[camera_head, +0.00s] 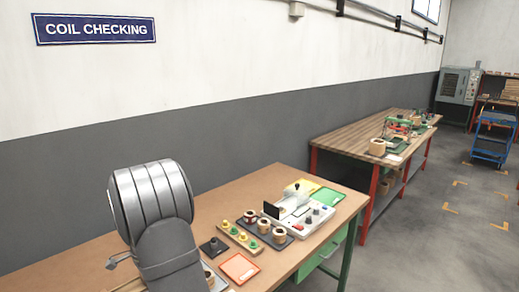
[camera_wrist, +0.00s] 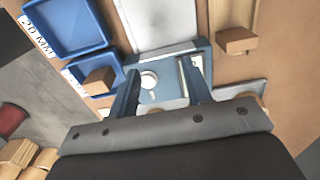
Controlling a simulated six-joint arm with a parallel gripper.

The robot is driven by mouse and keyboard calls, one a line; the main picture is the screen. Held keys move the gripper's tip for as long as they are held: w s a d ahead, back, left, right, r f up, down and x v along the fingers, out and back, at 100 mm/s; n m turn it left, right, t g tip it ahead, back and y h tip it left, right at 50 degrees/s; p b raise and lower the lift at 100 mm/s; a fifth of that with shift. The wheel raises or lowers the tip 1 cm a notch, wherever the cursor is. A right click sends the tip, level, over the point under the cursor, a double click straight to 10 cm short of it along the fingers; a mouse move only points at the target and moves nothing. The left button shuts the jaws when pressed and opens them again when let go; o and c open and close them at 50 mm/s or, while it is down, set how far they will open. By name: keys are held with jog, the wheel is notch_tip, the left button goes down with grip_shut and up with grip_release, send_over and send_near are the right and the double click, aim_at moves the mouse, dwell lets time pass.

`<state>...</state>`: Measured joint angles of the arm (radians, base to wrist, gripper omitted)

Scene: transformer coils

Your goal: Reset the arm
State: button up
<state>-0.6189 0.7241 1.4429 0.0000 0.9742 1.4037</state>
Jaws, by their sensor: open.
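My gripper (camera_wrist: 160,72) shows in the wrist view with its two dark fingers apart and nothing between them. It points at a blue-grey fixture (camera_wrist: 172,98) with a round white part on it. I cannot tell the height of the fingertips above the fixture. In the head view my grey arm rises at the front left over the brown bench (camera_head: 195,222), and the gripper does not show there.
Blue trays (camera_wrist: 88,38) lie at the left, one with a wooden block (camera_wrist: 99,80). Another block (camera_wrist: 236,41) is at the right. In the head view, coils (camera_head: 263,225), a white tester (camera_head: 300,215) and a red-edged tray (camera_head: 240,268) crowd the bench's right part.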

jog(key=shift+a+f, duration=0.35)
jog(key=shift+a, duration=0.2)
jog(key=shift+a+f, duration=0.15)
jog(key=shift+f, duration=0.6)
jog(key=shift+r, duration=0.25)
jog(key=s+d+r, duration=0.1)
jog(key=d+r, duration=0.3)
jog(key=d, duration=0.4)
jog(key=s+d+r, duration=0.1)
jog(key=d+r, duration=0.3)
jog(key=d, duration=0.4)
jog(key=shift+d, duration=0.4)
jog(key=shift+a, duration=0.1)
